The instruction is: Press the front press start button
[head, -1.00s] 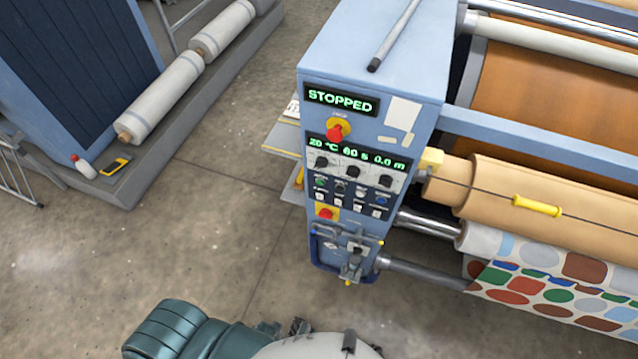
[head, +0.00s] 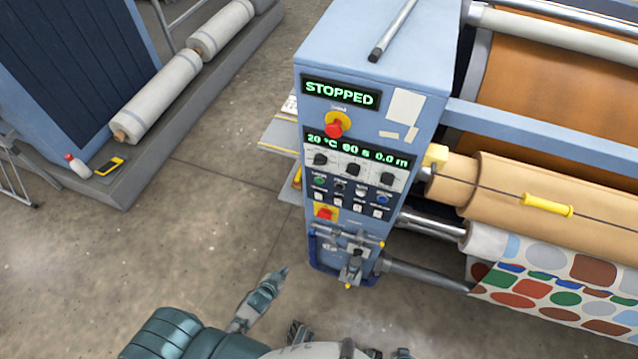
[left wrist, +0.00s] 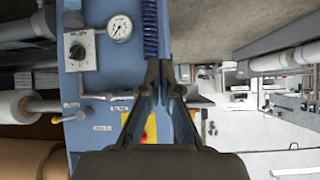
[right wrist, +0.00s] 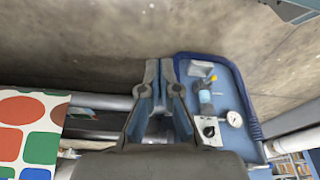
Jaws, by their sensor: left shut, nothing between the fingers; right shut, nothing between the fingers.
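The blue control panel (head: 345,150) of the press faces me, its display (head: 340,94) reading STOPPED. A row of small buttons sits below the knobs: a green button (head: 320,181) at the left end, then dark, white and blue (head: 382,198) ones. Their labels are too small to read. My left gripper (head: 281,273) is shut and empty, below and left of the panel, apart from it. In the left wrist view its fingers (left wrist: 166,68) point past a blue machine face with a gauge. My right gripper (right wrist: 165,66) is shut and empty in the right wrist view.
A red knob on yellow (head: 336,126) is above the buttons, and a red button on yellow (head: 325,213) is below them. Valve fittings (head: 350,255) stick out under the panel. A patterned fabric (head: 555,290) hangs at right.

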